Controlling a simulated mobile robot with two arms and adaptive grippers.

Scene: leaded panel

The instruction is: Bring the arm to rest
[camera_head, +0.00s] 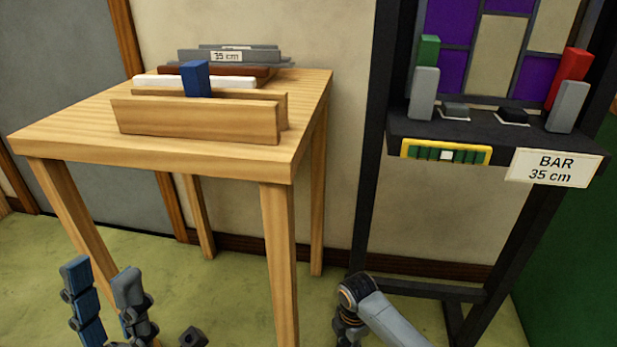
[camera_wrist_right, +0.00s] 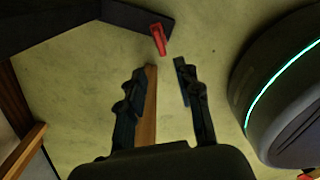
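My left gripper (camera_head: 102,268) is at the bottom left of the head view, in front of the wooden table. Its two fingers point up and stand apart, with nothing between them. My right arm (camera_head: 385,315) shows at the bottom centre of the head view, low in front of the black stand; its fingers cannot be made out there. In the right wrist view my right gripper (camera_wrist_right: 160,72) has its fingers apart over the floor, with nothing held. A wooden strip, perhaps a table leg, shows behind the gap between them.
The wooden table (camera_head: 70,125) carries wooden and grey racks and a blue block (camera_head: 196,79). The black stand (camera_head: 400,130) holds a leaded panel with red, green and grey blocks and a "BAR 35 cm" sign (camera_head: 553,167). A red piece (camera_wrist_right: 158,38) lies beyond my right fingertips.

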